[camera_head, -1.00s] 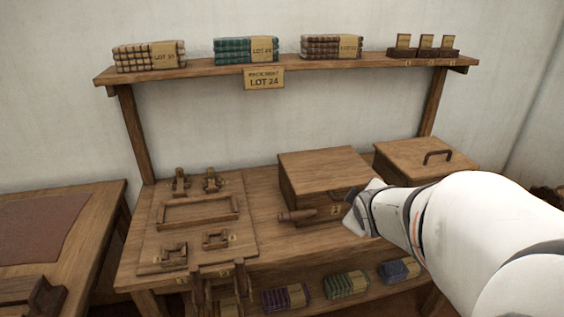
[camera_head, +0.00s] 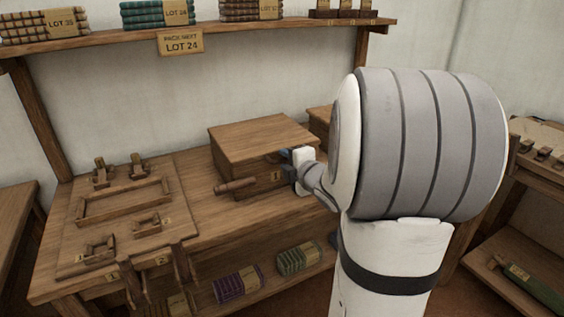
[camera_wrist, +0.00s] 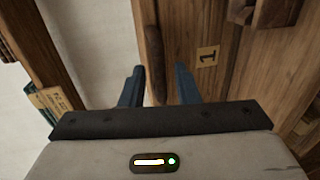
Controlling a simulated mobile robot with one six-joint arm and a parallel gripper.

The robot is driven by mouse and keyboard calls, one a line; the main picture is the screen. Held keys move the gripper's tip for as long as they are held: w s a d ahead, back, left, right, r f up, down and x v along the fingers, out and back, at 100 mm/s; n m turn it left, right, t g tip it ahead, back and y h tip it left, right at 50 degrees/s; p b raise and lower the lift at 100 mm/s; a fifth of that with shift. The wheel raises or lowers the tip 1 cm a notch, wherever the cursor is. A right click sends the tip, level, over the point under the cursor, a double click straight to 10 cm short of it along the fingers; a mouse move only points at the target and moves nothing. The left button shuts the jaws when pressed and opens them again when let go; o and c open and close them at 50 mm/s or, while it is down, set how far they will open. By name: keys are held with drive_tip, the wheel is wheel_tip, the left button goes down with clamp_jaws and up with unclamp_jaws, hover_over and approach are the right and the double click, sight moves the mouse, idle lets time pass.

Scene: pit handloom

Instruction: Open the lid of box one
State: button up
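Box one (camera_head: 240,165) is a brown wooden box on the bench, with its flat lid (camera_head: 262,135) shut. Its tag marked 1 (camera_head: 275,176) is on the front, and the tag also shows in the wrist view (camera_wrist: 207,56). My gripper (camera_head: 287,163) is at the right end of the box front, just under the lid edge. In the wrist view its two blue fingers (camera_wrist: 159,72) are apart, on either side of a dark handle bar (camera_wrist: 153,45). Gaps show beside the bar, so it does not look gripped. My arm hides the box's right front corner.
A round wooden peg (camera_head: 235,186) sticks out before the box front, left of my gripper. A second box (camera_head: 320,120) stands close on the right, mostly hidden by my arm. A board with wooden frames (camera_head: 125,200) lies on the left. A shelf (camera_head: 230,32) runs above.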

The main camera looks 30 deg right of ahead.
drive_tip(key=shift+w+f, duration=0.2)
drive_tip(key=shift+w, duration=0.5)
clamp_jaws()
